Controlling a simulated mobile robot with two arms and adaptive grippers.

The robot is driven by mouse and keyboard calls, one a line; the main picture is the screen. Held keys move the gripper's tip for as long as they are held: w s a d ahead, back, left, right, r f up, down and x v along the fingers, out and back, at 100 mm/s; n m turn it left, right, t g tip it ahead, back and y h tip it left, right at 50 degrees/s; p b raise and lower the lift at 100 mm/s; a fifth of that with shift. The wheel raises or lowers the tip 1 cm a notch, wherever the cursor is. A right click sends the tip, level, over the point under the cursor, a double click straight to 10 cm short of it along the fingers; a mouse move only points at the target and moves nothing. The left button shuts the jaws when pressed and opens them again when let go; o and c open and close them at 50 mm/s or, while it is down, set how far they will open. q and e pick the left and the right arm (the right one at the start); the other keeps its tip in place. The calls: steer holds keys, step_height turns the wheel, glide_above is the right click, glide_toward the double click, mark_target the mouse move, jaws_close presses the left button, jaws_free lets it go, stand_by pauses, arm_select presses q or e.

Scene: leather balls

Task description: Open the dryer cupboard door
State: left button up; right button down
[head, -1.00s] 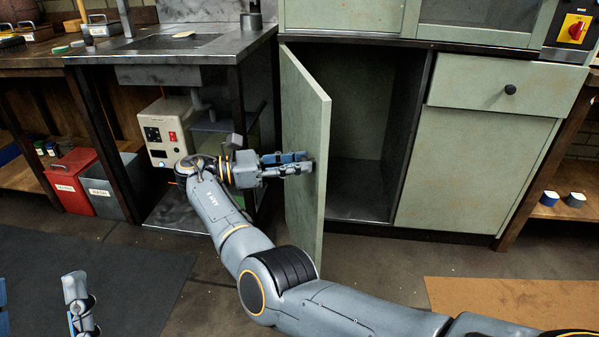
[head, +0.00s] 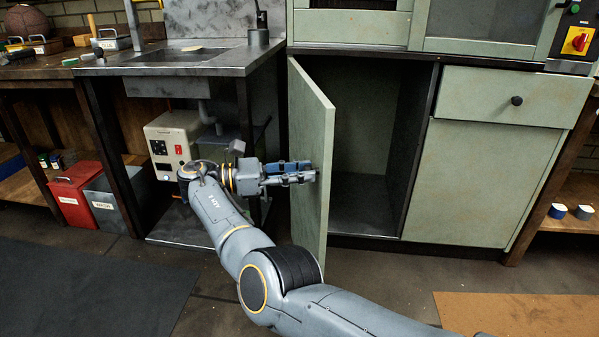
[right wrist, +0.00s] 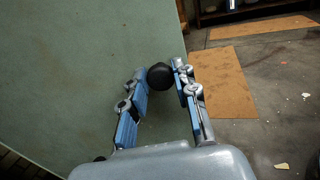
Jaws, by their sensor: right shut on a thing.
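The cupboard door (head: 313,150) is pale green and stands wide open, swung out from its left side toward me. The dark cupboard inside (head: 362,150) shows to its right. My right gripper (head: 306,173) is at the outer face of the door, near its free edge. In the right wrist view its fingers (right wrist: 160,85) are closed around the round black knob (right wrist: 159,76) on the green door face (right wrist: 80,70). The knob is hidden by the fingers in the head view. My left gripper is out of view.
A sink bench (head: 190,62) stands left of the door, with a cream control box (head: 172,145) below it. A red bin (head: 75,195) and a grey bin (head: 108,203) stand further left. A drawer (head: 513,97) is right of the opening. A brown mat (head: 520,314) lies on the floor.

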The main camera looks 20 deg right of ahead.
mark_target(320, 127)
steer(key=c, duration=1)
jaws_free()
steer(key=shift+c, duration=0.2)
steer(key=shift+r, duration=0.1)
step_height(320, 127, up, 10)
steer(key=shift+f, duration=0.1)
